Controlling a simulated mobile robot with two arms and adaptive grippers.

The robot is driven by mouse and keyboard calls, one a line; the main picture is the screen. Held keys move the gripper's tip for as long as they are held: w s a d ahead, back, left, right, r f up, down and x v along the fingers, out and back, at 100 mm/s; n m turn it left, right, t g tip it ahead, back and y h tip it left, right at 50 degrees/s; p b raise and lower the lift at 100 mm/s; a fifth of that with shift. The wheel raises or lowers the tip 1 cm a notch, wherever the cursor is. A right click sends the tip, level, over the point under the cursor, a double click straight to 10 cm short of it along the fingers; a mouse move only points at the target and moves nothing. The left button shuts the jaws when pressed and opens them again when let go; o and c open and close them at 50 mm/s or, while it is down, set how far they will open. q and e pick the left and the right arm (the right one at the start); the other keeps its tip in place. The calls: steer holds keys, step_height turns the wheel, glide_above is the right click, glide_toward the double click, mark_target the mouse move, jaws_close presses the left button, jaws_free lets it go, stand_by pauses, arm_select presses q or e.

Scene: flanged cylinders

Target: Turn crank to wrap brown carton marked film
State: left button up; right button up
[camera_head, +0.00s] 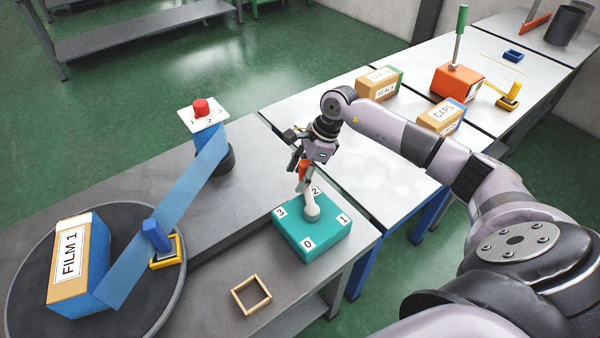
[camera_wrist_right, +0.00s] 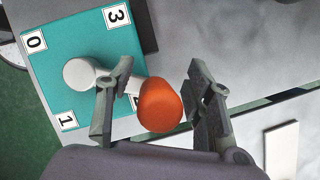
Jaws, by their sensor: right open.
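The brown carton marked FILM 1 (camera_head: 70,256) sits on a dark round turntable (camera_head: 30,315) at left. The crank is a white arm (camera_head: 311,207) with an orange knob (camera_head: 304,170) on a teal box (camera_head: 312,236) labelled 0 to 3. The arm points toward the 2, which it partly hides in the right wrist view. My right gripper (camera_head: 302,172) is at the knob, its open fingers (camera_wrist_right: 158,85) either side of the orange knob (camera_wrist_right: 160,105). My left gripper is out of view.
A red knob (camera_head: 202,107) tops the dispenser on a numbered plate. A blue block (camera_head: 156,235) with a yellow base stands at the carton. A wooden frame (camera_head: 251,295) lies in front. The SEALS (camera_head: 376,84) and CAPS (camera_head: 439,118) boxes and an orange lever box (camera_head: 456,84) stand farther back.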

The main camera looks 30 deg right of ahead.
jaws_close()
stand_by(0.5)
stand_by(0.3)
